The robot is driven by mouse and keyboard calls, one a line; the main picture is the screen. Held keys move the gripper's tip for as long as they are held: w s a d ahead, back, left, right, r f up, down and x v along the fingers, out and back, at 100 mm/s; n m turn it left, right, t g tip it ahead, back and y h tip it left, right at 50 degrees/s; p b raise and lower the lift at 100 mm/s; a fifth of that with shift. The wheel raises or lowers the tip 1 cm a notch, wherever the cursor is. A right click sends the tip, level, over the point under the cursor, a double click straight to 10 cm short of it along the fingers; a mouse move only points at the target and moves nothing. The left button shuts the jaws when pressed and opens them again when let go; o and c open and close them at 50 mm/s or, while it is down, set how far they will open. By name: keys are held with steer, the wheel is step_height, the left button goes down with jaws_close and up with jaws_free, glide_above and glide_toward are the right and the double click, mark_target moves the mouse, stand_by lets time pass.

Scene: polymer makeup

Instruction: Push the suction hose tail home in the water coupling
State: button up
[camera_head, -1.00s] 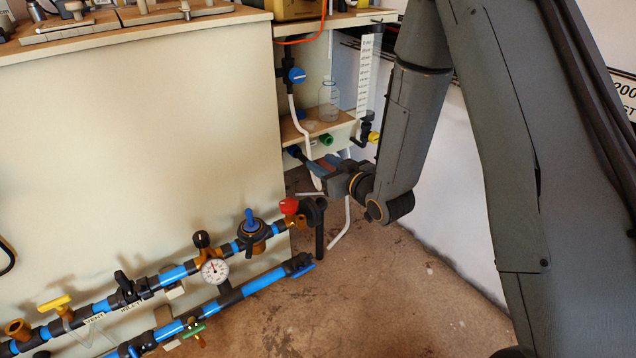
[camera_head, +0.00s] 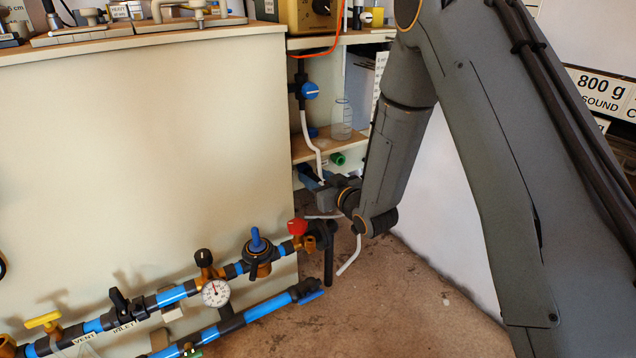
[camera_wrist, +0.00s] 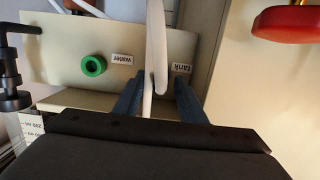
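The green ring-shaped water coupling (camera_wrist: 93,66) is mounted on a cream panel beside a "water" label, and it also shows in the head view (camera_head: 338,159). A white hose (camera_wrist: 156,45) comes down between my gripper's two blue fingers (camera_wrist: 158,85) in the wrist view.
A "tank" label (camera_wrist: 181,67) sits right of the hose. A red handle (camera_wrist: 288,22) is at the upper right of the wrist view. A blue pipe run with valves and a gauge (camera_head: 215,293) stands in front. A clear bottle (camera_head: 342,118) stands on the shelf above the coupling.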

jaws_close()
steer(key=shift+s+d+p, duration=0.35)
steer(key=shift+s+p, duration=0.1)
steer(key=shift+s, duration=0.1)
stand_by(0.8)
steer(key=shift+f+p+v, duration=0.15)
steer(key=shift+p+v, duration=0.3)
steer(key=shift+v, duration=0.55)
steer(key=shift+f+p+v, duration=0.15)
steer(key=shift+p+v, duration=0.3)
steer(key=shift+v, duration=0.55)
